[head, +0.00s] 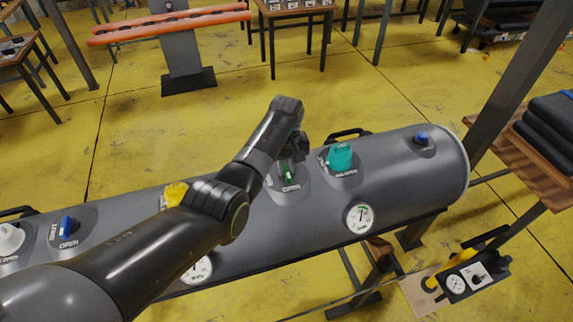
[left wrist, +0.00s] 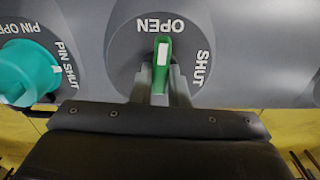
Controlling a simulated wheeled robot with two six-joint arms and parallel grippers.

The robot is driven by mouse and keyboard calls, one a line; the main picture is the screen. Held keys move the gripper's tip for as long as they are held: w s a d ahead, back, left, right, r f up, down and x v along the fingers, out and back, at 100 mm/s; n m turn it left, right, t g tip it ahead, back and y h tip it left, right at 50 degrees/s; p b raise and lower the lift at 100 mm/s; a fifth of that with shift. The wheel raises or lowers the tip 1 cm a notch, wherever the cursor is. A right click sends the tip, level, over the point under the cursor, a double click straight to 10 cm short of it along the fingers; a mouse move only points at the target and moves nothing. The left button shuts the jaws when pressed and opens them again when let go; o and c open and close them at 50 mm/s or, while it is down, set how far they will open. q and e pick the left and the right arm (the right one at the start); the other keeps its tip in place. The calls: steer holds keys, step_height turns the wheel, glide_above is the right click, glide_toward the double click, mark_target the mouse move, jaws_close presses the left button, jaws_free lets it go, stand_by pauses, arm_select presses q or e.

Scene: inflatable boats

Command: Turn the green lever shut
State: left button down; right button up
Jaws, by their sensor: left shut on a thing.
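The green lever (head: 288,175) sits on a round base on the grey inflatable tube (head: 405,165). In the left wrist view the green lever (left wrist: 163,55) has a white mark at its tip, which points at the word OPEN; the word SHUT is to the right on the dial (left wrist: 125,55). My left gripper (head: 292,160) is over the lever. In the left wrist view its fingers (left wrist: 161,82) stand on both sides of the lever, closed on it. The head view shows the lever partly hidden by the gripper. My right gripper is not in view.
A teal knob (head: 340,157) stands close to the right of the lever, and also shows in the left wrist view (left wrist: 30,72). A yellow knob (head: 174,194), blue lever (head: 67,228) and white knob (head: 10,238) are leftward. A gauge (head: 360,217) is on the tube's front.

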arm_select(q)
steer(key=m+p, duration=0.1)
steer(key=m, duration=0.2)
steer(key=shift+a+r+m+p, duration=0.15)
steer(key=shift+r+m+p, duration=0.05)
steer(key=shift+m+p, duration=0.2)
steer(key=m+p, duration=0.1)
steer(key=m, duration=0.4)
steer(key=shift+w+a, duration=0.1)
steer(key=shift+a, duration=0.05)
steer(key=m, duration=0.5)
steer(key=shift+w+a+f+p, duration=0.1)
steer(key=shift+p, duration=0.3)
steer(key=shift+w+m, duration=0.15)
steer(key=shift+m, duration=1.55)
steer(key=c, duration=1.4)
jaws_free()
